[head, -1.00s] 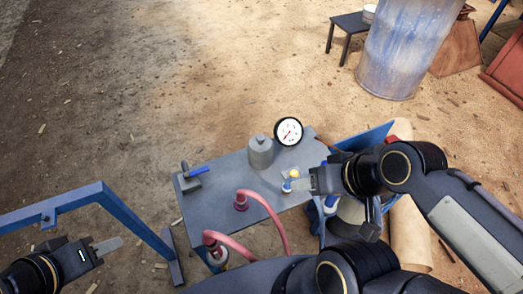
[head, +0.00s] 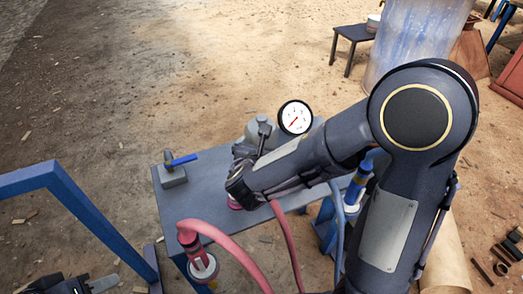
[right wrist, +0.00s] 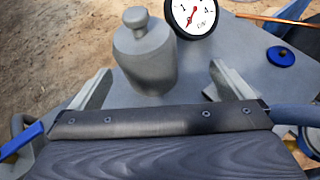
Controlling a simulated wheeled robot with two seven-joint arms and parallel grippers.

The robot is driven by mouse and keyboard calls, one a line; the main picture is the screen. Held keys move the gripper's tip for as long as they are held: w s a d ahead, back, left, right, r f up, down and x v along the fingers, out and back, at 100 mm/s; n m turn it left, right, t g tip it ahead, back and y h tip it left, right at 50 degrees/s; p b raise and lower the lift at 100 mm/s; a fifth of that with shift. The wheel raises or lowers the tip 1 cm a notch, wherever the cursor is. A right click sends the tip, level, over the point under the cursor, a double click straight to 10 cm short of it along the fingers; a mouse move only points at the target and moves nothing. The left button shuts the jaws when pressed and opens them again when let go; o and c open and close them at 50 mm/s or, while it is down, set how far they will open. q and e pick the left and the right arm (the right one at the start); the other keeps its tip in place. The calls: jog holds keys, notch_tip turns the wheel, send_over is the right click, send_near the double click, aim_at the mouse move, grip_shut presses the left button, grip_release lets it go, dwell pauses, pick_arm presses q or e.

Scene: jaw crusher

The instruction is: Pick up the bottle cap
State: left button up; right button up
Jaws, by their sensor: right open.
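A grey bottle-shaped piece with a round knob-like cap (right wrist: 136,17) stands upright on the grey table. Its body (right wrist: 148,62) shows between the open fingers of my right gripper (right wrist: 160,72) in the right wrist view, a little beyond them. Nothing is held there. In the head view my right gripper (head: 252,148) partly hides this piece. A small blue round cap-like disc (right wrist: 281,56) lies on the table to the right in the right wrist view. I cannot tell which is the bottle cap. My left gripper (head: 103,284) is mostly cut off at the lower left.
A pressure gauge (head: 295,117) stands close behind the grey piece. A blue-handled valve (head: 175,170) is on the left of the table (head: 205,202). Red hoses (head: 235,250) arch in front. A blue frame (head: 75,190) stands at left.

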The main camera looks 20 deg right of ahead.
jog(key=shift+w+a+f+n+t+y, duration=0.3)
jog(key=shift+w+a+f+n+t, duration=0.25)
jog(key=shift+w+a+n, duration=0.2)
jog(key=b+x, duration=0.1)
jog(key=x, duration=0.6)
jog(key=shift+d+b, duration=0.2)
jog(key=shift+b, duration=0.2)
jog(key=shift+c, duration=0.4)
jog(key=shift+r, duration=0.1)
jog(key=c, duration=0.9)
jog(key=shift+r, duration=0.1)
